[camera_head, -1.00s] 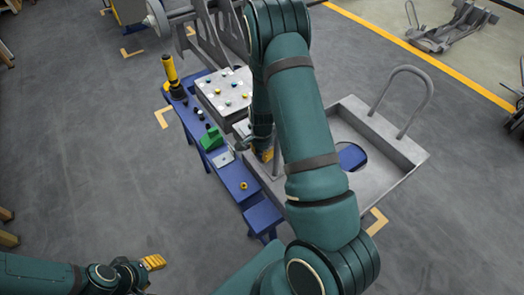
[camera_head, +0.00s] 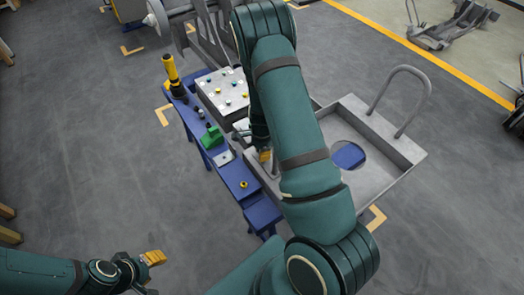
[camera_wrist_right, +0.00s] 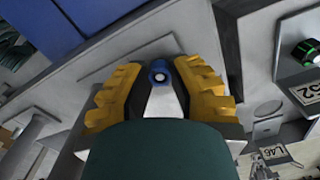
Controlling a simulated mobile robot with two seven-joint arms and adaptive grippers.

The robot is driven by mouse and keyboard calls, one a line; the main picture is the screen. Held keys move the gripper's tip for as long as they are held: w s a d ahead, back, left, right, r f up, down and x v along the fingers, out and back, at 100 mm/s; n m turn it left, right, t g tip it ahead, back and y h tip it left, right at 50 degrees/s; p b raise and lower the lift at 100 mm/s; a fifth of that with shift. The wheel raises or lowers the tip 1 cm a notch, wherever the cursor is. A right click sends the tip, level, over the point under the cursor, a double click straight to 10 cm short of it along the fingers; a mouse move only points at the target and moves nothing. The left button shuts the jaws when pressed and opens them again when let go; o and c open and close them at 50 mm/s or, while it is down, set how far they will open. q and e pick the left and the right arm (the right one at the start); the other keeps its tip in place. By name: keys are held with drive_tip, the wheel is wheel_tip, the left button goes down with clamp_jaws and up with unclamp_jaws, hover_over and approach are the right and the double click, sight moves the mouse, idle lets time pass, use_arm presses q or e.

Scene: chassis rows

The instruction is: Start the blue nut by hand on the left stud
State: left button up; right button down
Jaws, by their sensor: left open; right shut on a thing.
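The blue nut (camera_wrist_right: 159,72) sits between the yellow fingertips of my right gripper (camera_wrist_right: 160,85) in the right wrist view, its round end with a dark bore showing. My right gripper is shut on it. In the head view my right arm covers most of that gripper; only a bit of yellow finger (camera_head: 265,156) shows by the near left side of the grey chassis tray (camera_head: 400,150). I cannot make out the left stud in either view. My left gripper (camera_head: 152,258) is open and empty at the lower left, far from the chassis.
A blue bench (camera_head: 233,175) runs left of the chassis. It carries a pale plate with several coloured pieces (camera_head: 222,90), a yellow-black tool (camera_head: 172,72), a green block (camera_head: 211,138) and a yellow ring (camera_head: 243,184). A green-ringed part (camera_wrist_right: 305,50) and tags show at the right wrist view's right.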

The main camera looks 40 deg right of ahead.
drive_tip(key=c, duration=0.9)
unclamp_jaws()
drive_tip(key=shift+o, duration=0.2)
wheel_tip(320, 180, up, 12)
drive_tip(key=s+a+f+n, duration=0.4)
drive_tip(key=a+f+n, duration=0.5)
drive_tip(key=a, duration=0.2)
drive_tip(key=s+a+n+y, duration=0.2)
drive_tip(key=s+a+n, duration=0.1)
drive_tip(key=a+n, duration=0.3)
drive_tip(key=s+a+f+n+t+y, duration=0.1)
drive_tip(key=s+a+n, duration=0.2)
drive_tip(key=a+n, duration=0.3)
drive_tip(key=a, duration=0.5)
drive_tip(key=shift+s+f+t+y, duration=0.25)
drive_tip(key=shift+t+y, duration=0.05)
drive_tip(key=shift+y, duration=0.1)
